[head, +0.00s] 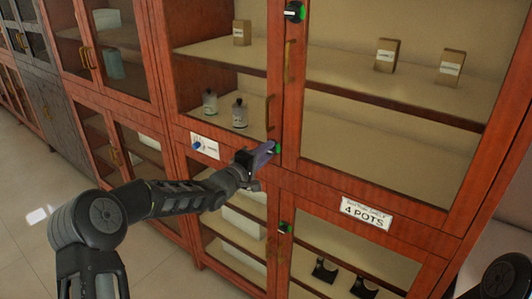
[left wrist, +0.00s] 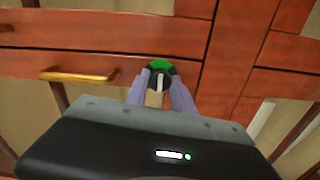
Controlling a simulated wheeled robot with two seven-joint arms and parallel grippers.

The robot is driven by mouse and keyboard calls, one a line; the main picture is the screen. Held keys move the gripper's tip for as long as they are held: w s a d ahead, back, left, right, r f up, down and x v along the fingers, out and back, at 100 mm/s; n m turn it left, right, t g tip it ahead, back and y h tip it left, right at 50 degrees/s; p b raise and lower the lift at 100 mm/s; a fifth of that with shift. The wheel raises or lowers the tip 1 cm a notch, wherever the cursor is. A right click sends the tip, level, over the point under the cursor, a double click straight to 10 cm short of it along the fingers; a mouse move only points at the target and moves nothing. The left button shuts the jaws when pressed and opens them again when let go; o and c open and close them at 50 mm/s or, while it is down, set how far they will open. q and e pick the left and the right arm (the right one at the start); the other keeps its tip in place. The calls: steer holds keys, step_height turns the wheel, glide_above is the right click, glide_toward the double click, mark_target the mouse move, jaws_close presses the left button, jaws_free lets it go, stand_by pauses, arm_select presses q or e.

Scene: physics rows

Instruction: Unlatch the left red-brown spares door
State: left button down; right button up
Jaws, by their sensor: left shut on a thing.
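The red-brown left door (head: 276,85) of the cabinet has a glass pane and a brass handle (head: 269,112), which also shows in the left wrist view (left wrist: 77,75). A round black knob with a green part (head: 278,148) sits near its lower right corner. The knob (left wrist: 160,67) also shows in the left wrist view, between the finger ends. My left gripper (head: 262,152) is shut on this knob, its purple fingers on either side. The fingers hide part of the knob in the head view. My right gripper does not show.
Similar knobs sit above (head: 294,11) and below (head: 285,227). The right glass door (head: 400,130) is shut, with a "4 POTS" sign (head: 367,212) below. Open floor (head: 50,235) lies at left.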

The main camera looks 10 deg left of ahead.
arm_select(q)
steer(key=c, duration=1.1)
jaws_free()
steer(key=shift+s, duration=0.1)
steer(key=b+v, duration=0.2)
steer(key=v, duration=0.5)
steer(key=shift+s+a, duration=0.1)
steer(key=shift+s, duration=0.2)
